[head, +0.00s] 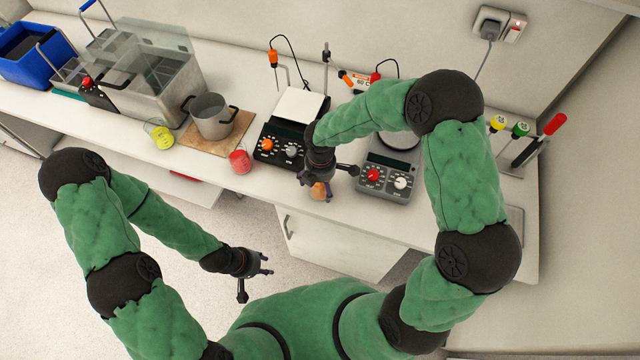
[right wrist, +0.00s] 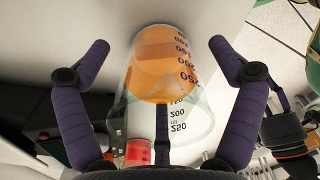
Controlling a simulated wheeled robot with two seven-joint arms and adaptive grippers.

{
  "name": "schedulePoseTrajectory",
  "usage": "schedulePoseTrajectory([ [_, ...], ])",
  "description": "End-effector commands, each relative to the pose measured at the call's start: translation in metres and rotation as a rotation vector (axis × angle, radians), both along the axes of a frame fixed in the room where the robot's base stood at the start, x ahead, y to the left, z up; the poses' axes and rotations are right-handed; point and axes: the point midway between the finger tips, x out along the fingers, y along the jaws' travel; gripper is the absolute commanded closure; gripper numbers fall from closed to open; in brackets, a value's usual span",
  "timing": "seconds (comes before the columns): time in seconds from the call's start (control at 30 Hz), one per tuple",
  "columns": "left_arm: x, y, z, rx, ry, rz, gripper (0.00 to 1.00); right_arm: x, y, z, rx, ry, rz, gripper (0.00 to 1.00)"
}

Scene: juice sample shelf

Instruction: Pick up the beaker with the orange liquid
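The beaker with the orange liquid (head: 318,192) stands near the front edge of the white bench, partly hidden by my right gripper (head: 320,184). In the right wrist view this beaker (right wrist: 164,68) appears upside down, clear glass with dark volume marks. The purple fingers of my right gripper (right wrist: 160,52) are spread on both sides of it, with visible gaps. A third finger shows behind the glass. My left gripper (head: 255,274) is empty, with its fingers apart, in front of the bench and away from the beakers.
A red beaker (head: 240,162) and a yellow beaker (head: 160,135) stand to the left along the front. A black hotplate (head: 268,149) and a grey device with knobs (head: 384,184) flank the orange beaker. A metal pot (head: 212,118) stands on a wooden board.

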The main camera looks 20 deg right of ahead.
Motion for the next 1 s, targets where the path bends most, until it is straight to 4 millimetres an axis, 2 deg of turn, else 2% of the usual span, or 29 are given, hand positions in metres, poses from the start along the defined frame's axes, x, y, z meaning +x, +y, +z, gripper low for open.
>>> schedulePoseTrajectory([
  [0.03, 0.0, 0.0, 0.0, 0.0, 0.0, 0.0, 0.6, 0.0, 0.0, 0.0, 0.0, 0.0, 0.0, 0.21],
  [0.23, 0.0, 0.0, 0.0, 0.0, 0.0, 0.0, 0.6, 0.0, 0.0, 0.0, 0.0, 0.0, 0.0, 0.77],
  [0.67, 0.0, 0.0, 0.0, 0.0, 0.0, 0.0, 0.6, 0.0, 0.0, 0.002, 0.0, -0.001, 0.0, 0.79],
  [1.0, 0.0, 0.0, 0.004, 0.0, 0.0, 0.0, 0.6, 0.001, 0.0, 0.021, -0.001, -0.003, -0.002, 0.79],
])
